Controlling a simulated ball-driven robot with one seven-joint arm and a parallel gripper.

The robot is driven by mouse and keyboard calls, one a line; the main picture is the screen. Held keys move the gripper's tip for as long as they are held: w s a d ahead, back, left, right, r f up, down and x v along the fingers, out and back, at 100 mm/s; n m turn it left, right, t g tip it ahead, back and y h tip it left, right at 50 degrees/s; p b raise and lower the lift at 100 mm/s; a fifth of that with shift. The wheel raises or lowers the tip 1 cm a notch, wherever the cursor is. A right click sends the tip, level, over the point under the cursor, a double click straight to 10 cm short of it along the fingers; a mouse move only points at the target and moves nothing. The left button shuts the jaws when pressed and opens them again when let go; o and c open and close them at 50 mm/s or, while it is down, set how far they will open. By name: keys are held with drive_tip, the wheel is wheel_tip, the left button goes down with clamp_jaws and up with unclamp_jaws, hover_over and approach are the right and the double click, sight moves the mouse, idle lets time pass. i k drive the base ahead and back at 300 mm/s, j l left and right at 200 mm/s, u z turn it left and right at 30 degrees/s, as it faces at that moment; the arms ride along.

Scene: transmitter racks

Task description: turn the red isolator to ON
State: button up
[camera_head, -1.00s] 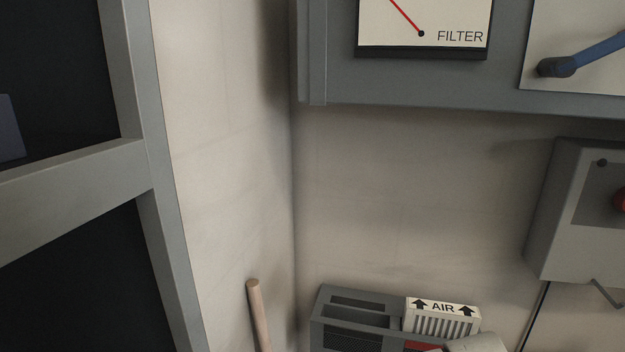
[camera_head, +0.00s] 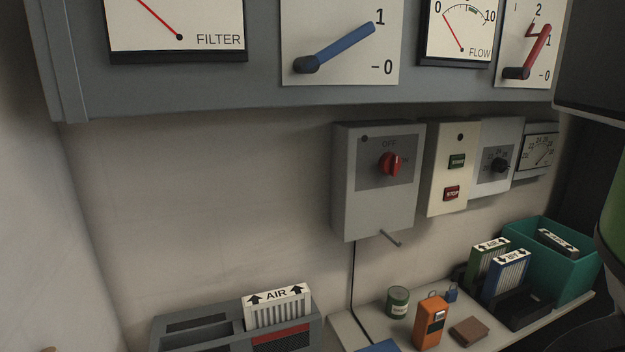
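The red isolator knob (camera_head: 390,164) sits on a dark plate on the front of a grey wall box (camera_head: 352,195). "OFF" is printed above the knob, and a small mark at its right is too small to read. I cannot tell for sure which way the knob points. A short grey handle (camera_head: 388,238) sticks out below the box. My gripper is not in view.
Left of the box is bare wall. A START/STOP box (camera_head: 439,196) and a dial box (camera_head: 492,181) hang close at its right. Above runs a grey panel (camera_head: 250,92) with gauges and levers. Below, a shelf holds an orange device (camera_head: 430,325), a green can (camera_head: 398,301) and filters.

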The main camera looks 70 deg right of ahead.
sight(389, 163)
drive_tip(key=z, duration=1.55)
